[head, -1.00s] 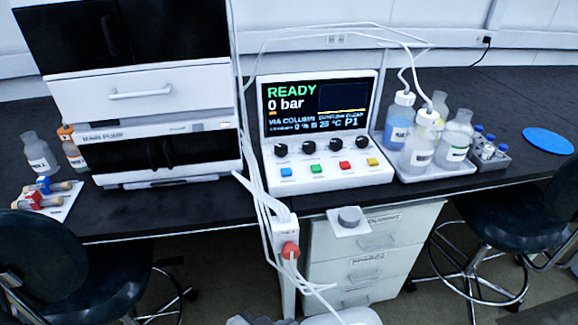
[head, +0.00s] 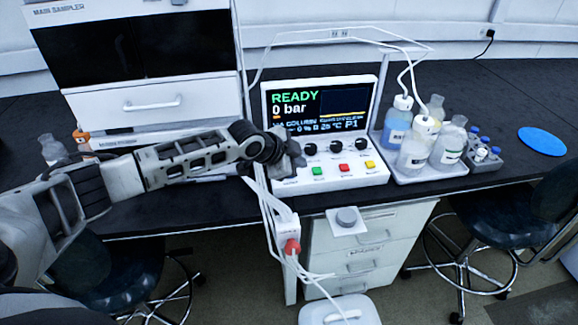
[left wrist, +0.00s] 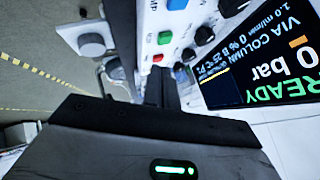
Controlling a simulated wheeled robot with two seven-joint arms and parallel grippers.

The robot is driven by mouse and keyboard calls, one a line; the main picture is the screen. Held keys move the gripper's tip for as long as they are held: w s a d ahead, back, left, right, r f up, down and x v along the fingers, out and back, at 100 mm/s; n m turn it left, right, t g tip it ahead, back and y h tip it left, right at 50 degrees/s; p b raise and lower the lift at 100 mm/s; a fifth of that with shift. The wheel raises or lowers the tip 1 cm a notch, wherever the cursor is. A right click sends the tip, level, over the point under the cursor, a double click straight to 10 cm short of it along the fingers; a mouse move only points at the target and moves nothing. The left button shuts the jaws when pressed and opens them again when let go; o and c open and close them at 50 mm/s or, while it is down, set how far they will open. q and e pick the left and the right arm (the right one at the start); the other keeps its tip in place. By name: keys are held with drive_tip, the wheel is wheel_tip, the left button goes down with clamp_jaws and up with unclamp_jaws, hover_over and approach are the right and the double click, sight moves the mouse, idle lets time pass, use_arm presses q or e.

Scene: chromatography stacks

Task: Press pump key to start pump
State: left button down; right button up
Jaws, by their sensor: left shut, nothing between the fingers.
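The pump console (head: 325,178) stands on the bench with a sloped screen (head: 320,112) reading READY and 0 bar. Its green key (head: 318,171), red key (head: 345,168) and yellow key (head: 370,165) show in a row below dark knobs. The blue key at the row's left end is hidden behind my left gripper (head: 287,160), which is shut and empty at the console's left front. The key labels are not clearly readable. My right gripper is out of view.
A tray (head: 425,177) of bottles stands right of the console. The sampler tower (head: 150,105) stands to the left. A grey round knob on a white plate (head: 347,219) sits at the bench's front edge, near cables and a red button (head: 292,246).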

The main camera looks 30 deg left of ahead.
use_arm(q)
drive_tip(key=w+a+r+y, duration=0.1)
drive_tip(key=w+a+r, duration=0.1)
drive_tip(key=a+r, duration=0.2)
drive_tip(key=shift+w+a+r, duration=0.15)
drive_tip(key=shift+w+a, duration=0.05)
drive_tip(key=shift+a, duration=0.25)
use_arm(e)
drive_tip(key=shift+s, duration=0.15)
